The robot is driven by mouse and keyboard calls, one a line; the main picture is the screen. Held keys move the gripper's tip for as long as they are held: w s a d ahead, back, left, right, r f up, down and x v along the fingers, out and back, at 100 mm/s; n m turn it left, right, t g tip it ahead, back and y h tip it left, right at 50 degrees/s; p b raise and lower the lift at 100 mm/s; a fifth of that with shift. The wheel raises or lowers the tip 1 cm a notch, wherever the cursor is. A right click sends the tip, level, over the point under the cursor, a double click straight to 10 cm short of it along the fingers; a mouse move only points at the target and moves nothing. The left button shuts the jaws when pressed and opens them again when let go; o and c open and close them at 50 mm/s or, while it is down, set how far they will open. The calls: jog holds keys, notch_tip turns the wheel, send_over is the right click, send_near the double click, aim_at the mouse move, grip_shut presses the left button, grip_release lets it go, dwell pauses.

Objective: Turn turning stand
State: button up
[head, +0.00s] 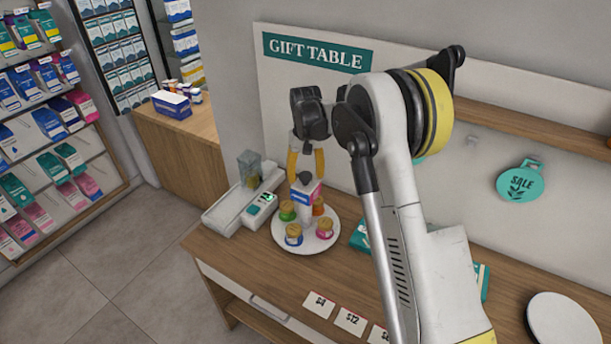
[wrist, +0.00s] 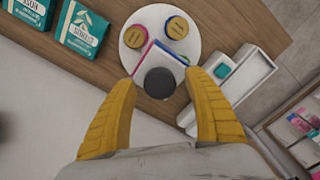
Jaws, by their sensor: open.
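The turning stand (head: 308,244) is a round white plate on the wooden counter, and its rim also shows in the wrist view (wrist: 151,17). Several small jars with gold lids stand on it, including a blue-banded jar (head: 293,234) and a pink-banded jar (head: 325,229). A white box with pink and blue edges rises at its middle. A dark round knob (wrist: 160,83) shows above the middle. My gripper (wrist: 162,80) has its yellow fingers apart, one on each side of the knob in the wrist view. I cannot tell whether either finger touches it.
A pale device with a small green display (head: 262,198) sits close to the left of the stand. Teal boxes (wrist: 82,27) lie on its other side. Price cards (head: 350,320) line the counter front. A white disc (head: 562,325) lies at the right. The wall stands behind.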

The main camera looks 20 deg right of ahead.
jog(key=shift+c, duration=0.3)
grip_shut()
